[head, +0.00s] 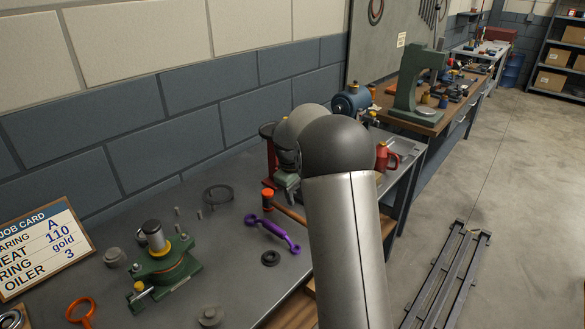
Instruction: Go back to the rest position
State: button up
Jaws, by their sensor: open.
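A large silver arm link of mine with a dark rounded joint rises through the middle of the head view. It hides part of the bench behind it. On the grey bench (232,245) stands a green casing (168,268) with a yellow ring and a silver cylinder on top. A purple wrench-like tool (272,234) and a black ring (270,258) lie to its right.
A job card (42,243) stands at the left. An orange-headed hammer (268,199), a large dark ring (218,194) and an orange ring-ended tool (81,310) lie on the bench. A red can (386,158) stands beyond my arm. A dark rail frame (447,275) lies on the floor at right.

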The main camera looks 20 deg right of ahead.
notch_tip(320, 180, up, 13)
jog(key=s+a+b, duration=0.1)
jog(key=a, duration=0.1)
jog(key=shift+a+r, duration=0.2)
